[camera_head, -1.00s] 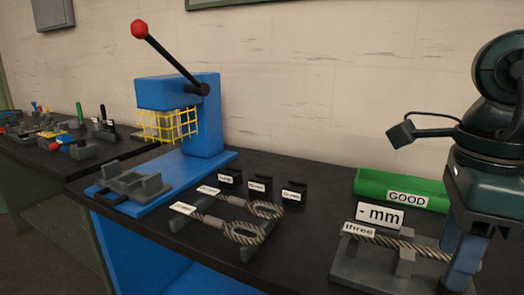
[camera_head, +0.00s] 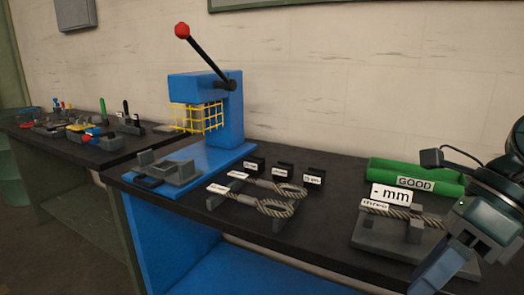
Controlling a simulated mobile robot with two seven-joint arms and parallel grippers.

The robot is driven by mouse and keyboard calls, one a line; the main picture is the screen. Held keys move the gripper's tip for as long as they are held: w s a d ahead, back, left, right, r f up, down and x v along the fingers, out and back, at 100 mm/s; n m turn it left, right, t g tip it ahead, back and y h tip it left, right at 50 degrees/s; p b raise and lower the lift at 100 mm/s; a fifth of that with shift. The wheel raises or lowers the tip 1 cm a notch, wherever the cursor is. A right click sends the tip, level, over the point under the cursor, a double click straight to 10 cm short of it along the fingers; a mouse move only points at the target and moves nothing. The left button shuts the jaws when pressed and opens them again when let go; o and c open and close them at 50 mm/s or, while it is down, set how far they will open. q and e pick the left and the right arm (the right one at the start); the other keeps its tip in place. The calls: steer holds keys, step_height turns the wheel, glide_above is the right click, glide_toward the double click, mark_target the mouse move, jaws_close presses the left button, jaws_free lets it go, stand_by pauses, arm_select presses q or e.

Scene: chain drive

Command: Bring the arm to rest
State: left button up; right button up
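One of my arms (camera_head: 490,215) comes in at the right edge, over the front right of the bench. Its fingers (camera_head: 438,275) point down and left, beside the grey fixture (camera_head: 385,237); whether they are open or shut does not show. A rope piece labelled "three" (camera_head: 400,214) lies on the fixture, apart from the arm as far as I can see. Two looped rope pieces with white labels (camera_head: 262,207) lie on a rack on the bench. My other gripper is out of view.
A blue press (camera_head: 210,115) with a red-knobbed lever and yellow guard stands on the dark bench (camera_head: 310,240). Several small black blocks (camera_head: 284,172) stand behind the ropes. A green "GOOD" bin (camera_head: 385,172) is at the back right. Another bench (camera_head: 65,150) with tools is left.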

steer(key=w+f+m+t+y, duration=0.3)
steer(key=f+m+t, duration=0.45)
steer(key=m, duration=0.55)
steer(key=w+f+m+t+y, duration=0.2)
steer(key=f+m+t, duration=0.55)
steer(key=m, duration=0.55)
steer(key=s+a+f+m+g+h, duration=0.1)
steer(key=s+a+f+m+h, duration=0.3)
steer(key=f+m, duration=0.4)
steer(key=s+a+f+m+h, duration=0.3)
steer(key=a+f+m, duration=0.1)
steer(key=f+m, duration=0.4)
arm_select(q)
steer(key=r+p, duration=0.1)
steer(key=p, duration=0.3)
steer(key=r+g+p, duration=0.1)
steer(key=p, duration=0.4)
steer(key=r+g+y+p, duration=0.1)
steer(key=r+p, duration=0.1)
steer(key=p, duration=0.3)
steer(key=shift+s+a+m, duration=0.2)
steer(key=shift+a+m, duration=0.2)
arm_select(e)
steer(key=r+g, duration=0.1)
steer(key=r, duration=0.1)
steer(key=r+g+h, duration=0.1)
steer(key=r, duration=0.2)
steer(key=shift+s+d+r+g, duration=0.15)
steer(key=shift+d+r+g, duration=0.15)
steer(key=shift+g, duration=0.1)
